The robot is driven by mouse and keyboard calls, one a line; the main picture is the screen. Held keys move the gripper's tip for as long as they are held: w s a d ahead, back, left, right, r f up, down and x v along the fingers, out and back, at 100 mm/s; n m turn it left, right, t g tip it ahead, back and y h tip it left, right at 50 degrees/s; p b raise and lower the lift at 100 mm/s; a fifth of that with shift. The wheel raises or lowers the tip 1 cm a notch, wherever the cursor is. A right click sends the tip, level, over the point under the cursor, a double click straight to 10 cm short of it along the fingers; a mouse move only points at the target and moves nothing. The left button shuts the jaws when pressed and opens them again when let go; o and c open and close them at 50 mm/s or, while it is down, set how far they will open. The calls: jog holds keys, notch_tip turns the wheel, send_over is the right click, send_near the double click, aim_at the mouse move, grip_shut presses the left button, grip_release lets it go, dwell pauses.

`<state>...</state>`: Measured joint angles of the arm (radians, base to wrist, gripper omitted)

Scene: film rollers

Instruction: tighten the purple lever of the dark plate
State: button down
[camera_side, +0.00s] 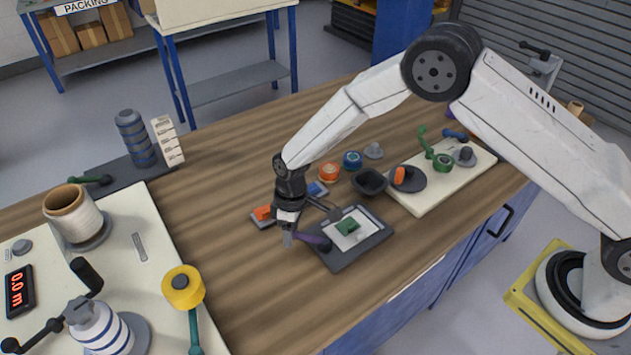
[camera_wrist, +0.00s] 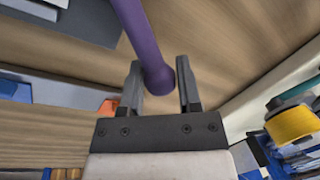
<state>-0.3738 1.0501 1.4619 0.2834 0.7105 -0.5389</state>
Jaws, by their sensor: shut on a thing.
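The dark plate (camera_side: 340,263) lies flat on the wooden bench near its front edge, with a light panel and a green block on top. Its purple lever (camera_side: 314,242) sticks out from the plate's left side towards my gripper (camera_side: 289,236). In the wrist view the purple lever (camera_wrist: 142,38) comes down from the top, and its rounded end lies between the two fingers of my gripper (camera_wrist: 160,82). My gripper is shut on that end. The end meets the left finger; contact at the right finger is hard to see. Part of the dark plate (camera_wrist: 75,25) shows at the upper left there.
Behind the plate stand a dark bowl (camera_side: 370,181), orange (camera_side: 329,171) and blue (camera_side: 352,159) round parts, and a cream board (camera_side: 440,189) with knobs.

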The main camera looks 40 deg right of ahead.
jog(key=w+d+m, duration=0.1)
jog(key=m, duration=0.2)
jog(key=shift+w+d, duration=0.15)
jog(key=shift+d, duration=0.05)
jog(key=shift+w+d+m+t+y, duration=0.15)
jog(key=shift+w+d+m+t, duration=0.2)
jog(key=shift+m, duration=0.35)
jog(key=shift+w+d+m+t+y, duration=0.15)
jog(key=shift+d+m, duration=0.3)
jog(key=shift+m, duration=0.25)
jog(key=shift+c, duration=1.5)
grip_release()
notch_tip(320, 180, up, 8)
jog(key=d, duration=0.1)
jog(key=shift+d+f, duration=0.15)
jog(key=shift+d, duration=0.1)
